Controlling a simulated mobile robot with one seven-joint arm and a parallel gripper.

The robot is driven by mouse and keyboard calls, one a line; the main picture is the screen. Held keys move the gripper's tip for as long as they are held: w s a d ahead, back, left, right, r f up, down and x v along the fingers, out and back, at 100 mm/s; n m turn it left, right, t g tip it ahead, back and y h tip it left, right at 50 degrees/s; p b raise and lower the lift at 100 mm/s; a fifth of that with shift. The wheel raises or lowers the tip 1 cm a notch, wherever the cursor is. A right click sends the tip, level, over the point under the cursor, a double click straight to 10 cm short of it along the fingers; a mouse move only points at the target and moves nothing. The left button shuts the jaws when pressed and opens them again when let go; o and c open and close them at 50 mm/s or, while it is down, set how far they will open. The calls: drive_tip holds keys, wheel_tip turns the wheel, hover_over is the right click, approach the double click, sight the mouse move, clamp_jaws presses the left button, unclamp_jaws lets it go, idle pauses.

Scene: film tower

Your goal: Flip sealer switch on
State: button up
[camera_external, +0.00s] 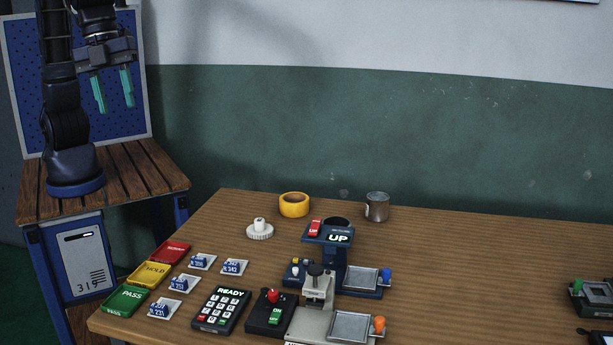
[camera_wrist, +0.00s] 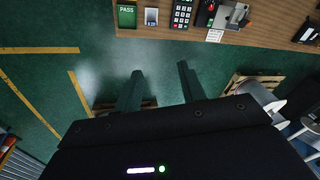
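A black switch box (camera_external: 268,314) with a red-tipped lever and a green label sits near the table's front edge. It stands just left of a pale grey press-like device (camera_external: 318,290), likely the sealer. The box also shows at the top of the wrist view (camera_wrist: 206,14). The label is too small to read surely, so I cannot tell the switch position. My gripper (camera_external: 113,90) is raised at the upper left, far from the switch box. Its teal fingers are apart with nothing between them, and the wrist view shows the same empty gap (camera_wrist: 158,84).
A blue device with an UP sign (camera_external: 329,236) stands behind the grey one. A keypad (camera_external: 221,310) showing READY is left of the box. Green, yellow and red trays (camera_external: 125,301) line the left edge. A yellow roll (camera_external: 294,205) and metal cup (camera_external: 377,206) stand behind. The table's right-middle is clear.

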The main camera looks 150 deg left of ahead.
drive_tip(key=w+a+f+m, duration=0.1)
drive_tip(key=w+a+f, duration=0.35)
drive_tip(key=w, duration=0.25)
drive_tip(key=m+g+h, duration=0.1)
drive_tip(key=m+g, duration=0.1)
drive_tip(key=m, duration=0.1)
hover_over(275, 317)
wheel_tip(275, 317, down, 26)
wheel_tip(275, 317, down, 11)
drive_tip(key=shift+r, duration=0.1)
